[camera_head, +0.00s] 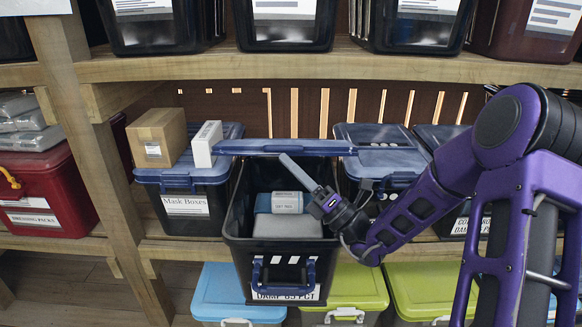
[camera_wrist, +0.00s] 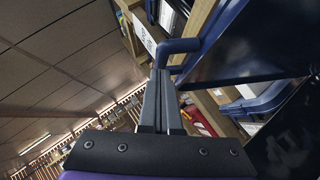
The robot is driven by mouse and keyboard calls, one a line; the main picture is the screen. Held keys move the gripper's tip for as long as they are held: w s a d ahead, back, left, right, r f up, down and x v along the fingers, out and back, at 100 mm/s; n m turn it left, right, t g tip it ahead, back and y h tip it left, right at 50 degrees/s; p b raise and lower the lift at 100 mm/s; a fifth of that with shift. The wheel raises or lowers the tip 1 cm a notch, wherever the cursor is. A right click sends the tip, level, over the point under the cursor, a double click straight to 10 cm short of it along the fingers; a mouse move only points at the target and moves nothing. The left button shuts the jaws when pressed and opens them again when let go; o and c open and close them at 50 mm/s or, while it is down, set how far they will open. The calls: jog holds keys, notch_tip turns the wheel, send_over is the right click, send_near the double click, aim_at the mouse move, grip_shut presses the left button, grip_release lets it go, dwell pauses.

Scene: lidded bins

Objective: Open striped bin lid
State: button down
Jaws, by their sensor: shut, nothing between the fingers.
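The striped bin is a black bin (camera_head: 232,215) with a black-and-white striped strip (camera_head: 290,259) on its front, pulled forward from the shelf. Its blue lid (camera_head: 260,147) is raised and seen nearly edge-on at the back, leaving the inside uncovered. Pale packages (camera_head: 286,202) and a grey item (camera_head: 288,227) lie inside. My gripper (camera_head: 285,160) reaches from the right over the opening, its shut fingers pointing up and left just below the lid. In the wrist view, the shut, empty fingers (camera_wrist: 160,85) point toward a blue handle (camera_wrist: 180,46) beside the lid (camera_wrist: 240,40); contact is unclear.
A cardboard box (camera_head: 157,138) and a white box (camera_head: 206,144) stand on the left neighbouring bin (camera_head: 190,183). Another blue-lidded bin (camera_head: 385,150) stands right, behind my arm. A wooden shelf (camera_head: 300,68) runs above; blue (camera_head: 238,290) and green (camera_head: 345,290) lids lie below.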

jog(key=w+r+m+h+p, duration=0.1)
jog(key=w+r+p, duration=0.1)
jog(key=w+r, duration=0.3)
jog(key=w+r+m+t+h+p, duration=0.1)
jog(key=w+r+m+p, duration=0.1)
jog(key=w+r, duration=0.3)
notch_tip(320, 180, up, 5)
jog(key=shift+d+f+h+p, duration=0.2)
jog(key=shift+h+p, duration=0.1)
jog(key=shift+p, duration=0.55)
jog(key=shift+s+f, duration=0.15)
